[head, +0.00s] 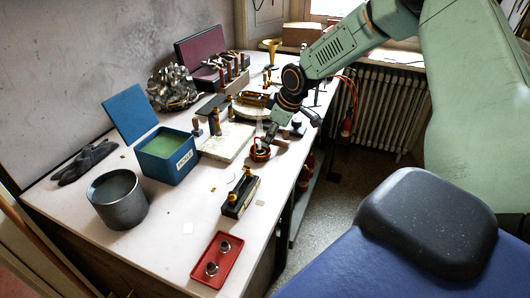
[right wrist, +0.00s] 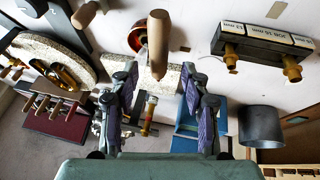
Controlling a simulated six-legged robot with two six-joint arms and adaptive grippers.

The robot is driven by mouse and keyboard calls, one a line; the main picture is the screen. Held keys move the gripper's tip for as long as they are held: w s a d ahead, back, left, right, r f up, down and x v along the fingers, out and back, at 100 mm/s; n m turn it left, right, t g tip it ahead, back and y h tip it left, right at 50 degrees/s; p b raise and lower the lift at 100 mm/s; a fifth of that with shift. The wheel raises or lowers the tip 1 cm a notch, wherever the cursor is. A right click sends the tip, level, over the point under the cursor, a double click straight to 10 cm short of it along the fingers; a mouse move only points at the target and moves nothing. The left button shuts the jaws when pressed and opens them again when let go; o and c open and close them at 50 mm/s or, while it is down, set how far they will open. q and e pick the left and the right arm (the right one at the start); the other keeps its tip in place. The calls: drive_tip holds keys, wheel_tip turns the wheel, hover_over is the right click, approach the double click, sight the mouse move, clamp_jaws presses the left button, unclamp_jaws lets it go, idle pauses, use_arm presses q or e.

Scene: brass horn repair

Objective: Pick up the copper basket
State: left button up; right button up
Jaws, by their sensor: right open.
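The copper basket (head: 261,154) appears as a small round copper-coloured thing on the white bench, near the front edge. A copper round thing, likely the same one, shows at the top of the right wrist view (right wrist: 138,37), partly hidden behind a wooden handle (right wrist: 158,47). My right gripper (head: 268,134) is just above and beside it in the head view. In the wrist view its two fingers (right wrist: 163,105) are spread apart with nothing clearly held between them. Whether the fingers touch the basket cannot be told. My left gripper is not in view.
A pale slab (head: 226,143) with upright tools lies left of the basket. A blue box (head: 168,168), grey pot (head: 118,200), black block with brass knobs (head: 238,198) and red tray (head: 215,262) stand nearby. Bare bench lies between the pot and block.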

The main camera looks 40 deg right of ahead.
drive_tip(key=shift+b+x, duration=0.55)
drive_tip(key=shift+x, duration=0.4)
drive_tip(key=shift+b+x, duration=0.4)
drive_tip(key=shift+x, duration=0.45)
drive_tip(key=shift+w+d+f, duration=0.15)
drive_tip(key=shift+w+f, duration=0.2)
drive_tip(key=shift+f, duration=0.05)
drive_tip(key=shift+s+r, duration=0.1)
drive_tip(key=shift+s, duration=0.1)
drive_tip(key=shift+s+r, duration=0.15)
drive_tip(key=shift+r, duration=0.05)
drive_tip(key=shift+c, duration=1.4)
drive_tip(key=shift+w+f, duration=0.2)
drive_tip(key=shift+w, duration=0.05)
drive_tip(key=c, duration=0.4)
drive_tip(key=shift+s, duration=0.1)
clamp_jaws()
drive_tip(key=shift+r, duration=0.15)
